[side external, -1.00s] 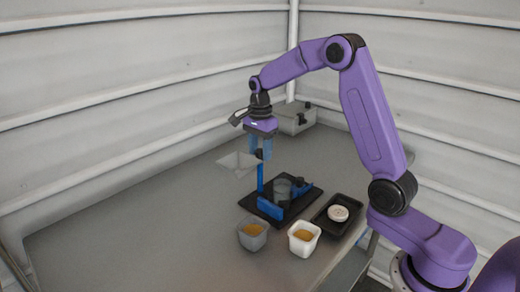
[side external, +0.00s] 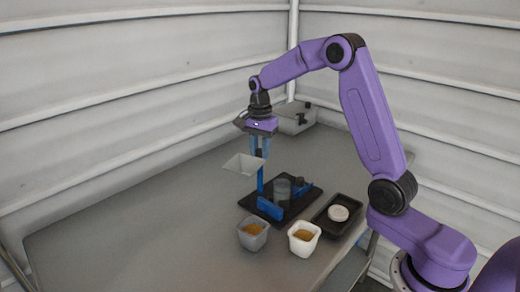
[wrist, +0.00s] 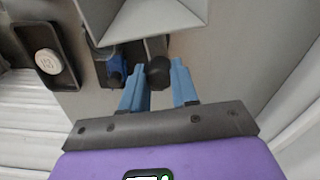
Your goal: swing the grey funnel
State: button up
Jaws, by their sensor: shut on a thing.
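The grey funnel (side external: 241,168) is a square, wide-mouthed hopper beside the top of a blue post (side external: 260,182). The post stands on a black base (side external: 262,211). My gripper (side external: 260,152) points down at the post's top, just right of the funnel. In the wrist view the funnel (wrist: 150,18) fills the top middle. There my gripper (wrist: 158,76) has its blue fingers either side of a dark knob (wrist: 159,70), shut on it. The knob's join to the funnel is not clear. A clear grey vessel (side external: 282,190) stands on the base.
A grey cup (side external: 254,243) and a white cup (side external: 303,247), both with orange-brown contents, stand in front of the base. A black tray (side external: 323,226) holds a white disc (side external: 338,213). A grey box (side external: 295,122) is at the back. The table's left side is clear.

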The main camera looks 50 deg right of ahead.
jog(key=n, duration=1.5)
dwell(0.4)
jog(key=o, duration=0.7)
jog(key=shift+o, duration=0.2)
jog(key=shift+r, duration=3.55)
